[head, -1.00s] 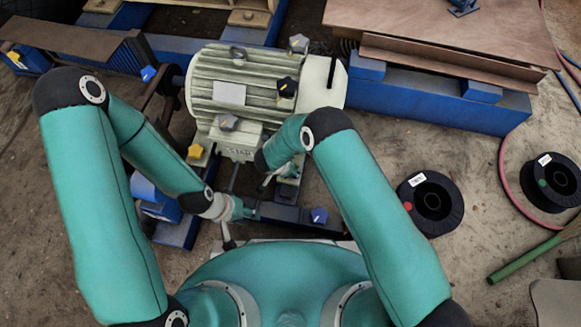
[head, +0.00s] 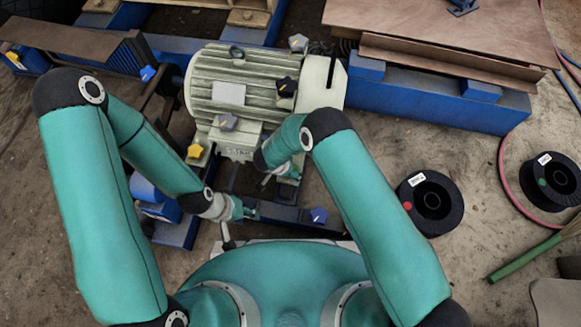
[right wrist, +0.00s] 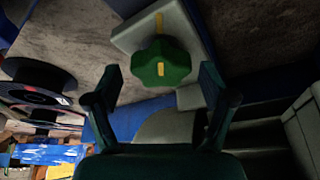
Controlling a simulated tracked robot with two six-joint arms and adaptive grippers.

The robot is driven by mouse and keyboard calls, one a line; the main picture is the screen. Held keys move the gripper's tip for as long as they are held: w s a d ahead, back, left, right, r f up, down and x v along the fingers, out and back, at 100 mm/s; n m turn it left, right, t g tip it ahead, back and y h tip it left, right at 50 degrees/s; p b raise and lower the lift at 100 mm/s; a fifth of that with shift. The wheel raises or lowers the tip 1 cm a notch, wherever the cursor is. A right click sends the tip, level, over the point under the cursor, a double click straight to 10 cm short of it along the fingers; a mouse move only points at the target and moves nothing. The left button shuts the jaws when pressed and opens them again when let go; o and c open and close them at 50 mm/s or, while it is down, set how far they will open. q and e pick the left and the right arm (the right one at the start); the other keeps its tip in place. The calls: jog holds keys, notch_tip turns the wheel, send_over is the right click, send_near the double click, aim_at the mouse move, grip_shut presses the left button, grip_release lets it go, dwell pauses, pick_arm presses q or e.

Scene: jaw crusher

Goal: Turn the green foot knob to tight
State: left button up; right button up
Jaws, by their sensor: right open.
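The green foot knob (right wrist: 161,62) shows in the right wrist view, lobed, with a yellow stripe. It sits on a pale plate (right wrist: 128,38) bearing another yellow stripe, and the two stripes look roughly in line. My right gripper (right wrist: 158,82) is open, one finger on each side of the knob's near edge; I see no clear contact. In the head view my right forearm hides the green knob, and the right gripper (head: 283,171) shows only in part beside the motor (head: 235,85). My left gripper (head: 248,211) hangs over the blue frame; its jaws are too small to read.
Other knobs sit on and around the motor: yellow (head: 195,151), black (head: 286,87), grey (head: 226,122) and blue (head: 319,215). Blue beams (head: 430,100) run behind. Two black spools (head: 430,203) (head: 551,182) and a green rod (head: 525,257) lie on the floor at right.

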jog(key=v, duration=0.7)
jog(key=shift+r, duration=0.15)
dwell(0.4)
